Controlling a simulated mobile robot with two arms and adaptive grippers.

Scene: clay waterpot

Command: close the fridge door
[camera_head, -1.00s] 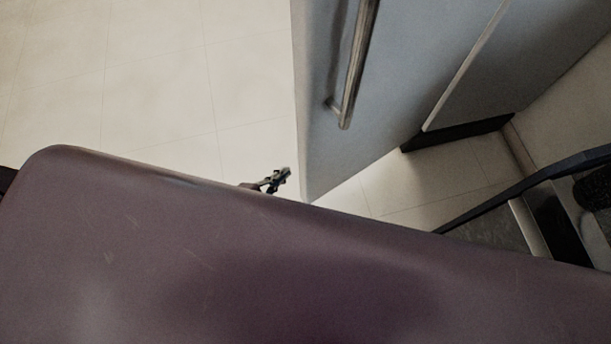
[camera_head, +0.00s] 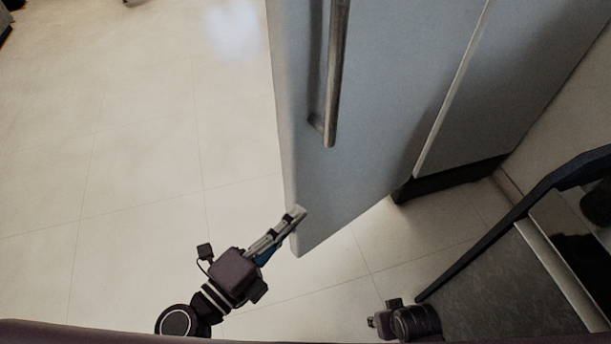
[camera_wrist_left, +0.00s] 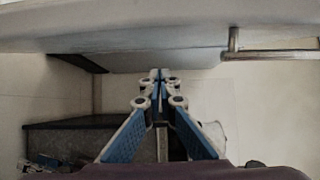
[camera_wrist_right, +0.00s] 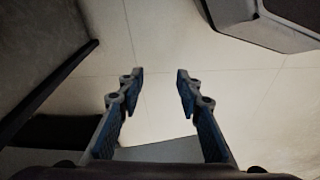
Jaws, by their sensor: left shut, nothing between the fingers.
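The grey fridge door (camera_head: 375,110) stands ajar in the head view, with a long metal handle (camera_head: 335,80) near its left edge. A pale gap line separates it from the fridge body (camera_head: 500,100) at right. My left gripper (camera_head: 299,212) is shut and empty, its tips at the door's lower left edge. I cannot tell whether they touch. In the left wrist view the shut fingers (camera_wrist_left: 158,76) point toward the door (camera_wrist_left: 120,38), and the handle (camera_wrist_left: 270,55) is at upper right. My right gripper (camera_wrist_right: 160,72) is open and empty over the floor.
Pale tiled floor (camera_head: 130,150) is free left of the door. A dark base strip (camera_head: 450,178) runs under the fridge body. A dark slanting bar (camera_head: 520,210) edges grey furniture at lower right, near my right arm. A wall (camera_head: 560,130) stands at right.

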